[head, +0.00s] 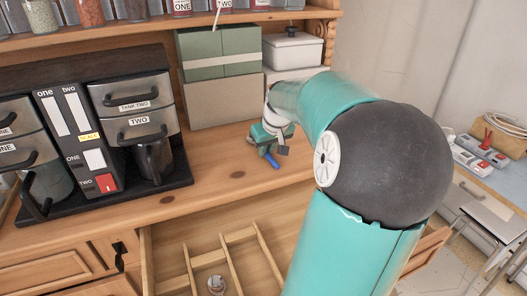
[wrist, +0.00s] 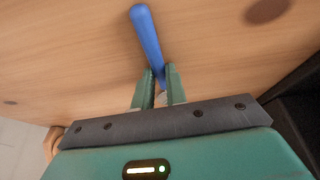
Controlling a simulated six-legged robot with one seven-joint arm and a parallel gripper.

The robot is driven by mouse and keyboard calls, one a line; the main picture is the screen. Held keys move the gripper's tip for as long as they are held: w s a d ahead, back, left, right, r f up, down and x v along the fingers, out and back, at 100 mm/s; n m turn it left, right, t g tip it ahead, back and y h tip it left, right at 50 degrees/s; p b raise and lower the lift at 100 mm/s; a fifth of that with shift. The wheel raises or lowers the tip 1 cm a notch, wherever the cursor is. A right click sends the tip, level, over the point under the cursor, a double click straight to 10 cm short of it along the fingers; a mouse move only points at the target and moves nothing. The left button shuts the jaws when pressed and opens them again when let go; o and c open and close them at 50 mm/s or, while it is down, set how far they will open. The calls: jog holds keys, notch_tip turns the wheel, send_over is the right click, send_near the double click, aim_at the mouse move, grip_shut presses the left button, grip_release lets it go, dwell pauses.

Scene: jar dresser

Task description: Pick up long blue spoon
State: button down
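The long blue spoon (wrist: 148,38) shows in the wrist view, its rounded blue end pointing away from me and its narrower part between my fingers. In the head view a small blue piece of it (head: 271,160) shows beside my gripper (head: 269,139), low over the wooden dresser top (head: 215,175). In the wrist view my gripper (wrist: 160,76) has its two green fingers close together, one on each side of the spoon, with no clear gap. It looks shut on the spoon. The spoon's other end is hidden; I cannot tell whether it touches the wood.
Green and tan boxes (head: 222,98) and a white lidded container (head: 292,48) stand behind my gripper. A black dispenser unit (head: 80,135) stands at left. An open drawer with dividers (head: 229,236) is below, in front. Bare wood lies left of my gripper.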

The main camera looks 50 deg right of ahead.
aim_at(267, 153)
dwell(0.4)
jog(key=shift+r, duration=0.45)
notch_tip(267, 153, up, 3)
jog(key=shift+f, duration=0.15)
jog(key=s+a+r, duration=0.7)
jog(key=a+r, duration=0.2)
jog(key=a, duration=0.3)
jog(key=shift+s+r, duration=0.2)
jog(key=shift+r, duration=0.1)
jog(key=shift+d+f, duration=0.1)
